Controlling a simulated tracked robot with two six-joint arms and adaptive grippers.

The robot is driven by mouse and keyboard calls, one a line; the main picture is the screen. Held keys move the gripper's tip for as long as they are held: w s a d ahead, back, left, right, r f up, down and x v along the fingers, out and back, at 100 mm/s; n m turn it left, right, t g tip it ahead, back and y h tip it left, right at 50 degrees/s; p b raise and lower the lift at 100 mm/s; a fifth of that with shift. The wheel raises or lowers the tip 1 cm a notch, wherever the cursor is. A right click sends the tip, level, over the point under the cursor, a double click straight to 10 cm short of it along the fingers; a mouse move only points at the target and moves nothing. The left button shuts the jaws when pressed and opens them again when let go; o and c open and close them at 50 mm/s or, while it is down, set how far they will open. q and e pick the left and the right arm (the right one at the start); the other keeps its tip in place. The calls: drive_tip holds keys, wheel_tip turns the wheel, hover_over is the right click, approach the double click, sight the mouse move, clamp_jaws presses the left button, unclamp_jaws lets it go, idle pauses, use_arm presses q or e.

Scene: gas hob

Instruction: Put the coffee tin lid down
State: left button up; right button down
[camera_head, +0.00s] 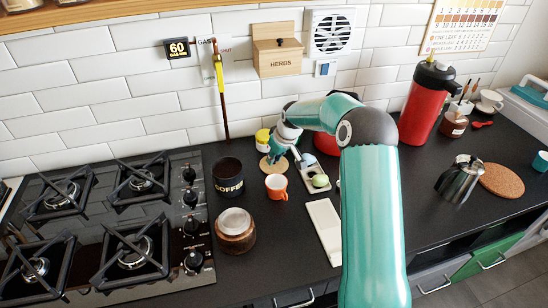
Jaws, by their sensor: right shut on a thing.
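The black coffee tin (228,177) stands on the dark counter to the right of the hob, and its top looks open. My right gripper (281,157) is up and right of the tin in the picture, near the back wall. It is shut on a round tan disc, which looks like the coffee tin lid (272,167). The gripper covers part of the lid, and I cannot tell whether the lid touches the counter. My left gripper is not in view.
An orange cup (277,187) stands just below the lid in the picture. A tray with small items (318,182) and a white board (324,231) are to the right. A round brown jar (235,231) stands in front of the tin. The gas hob (110,225) fills the left.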

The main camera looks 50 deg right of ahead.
drive_tip(key=c, duration=1)
unclamp_jaws()
drive_tip(key=shift+c, duration=0.2)
drive_tip(key=v, duration=1.2)
drive_tip(key=shift+r, duration=0.1)
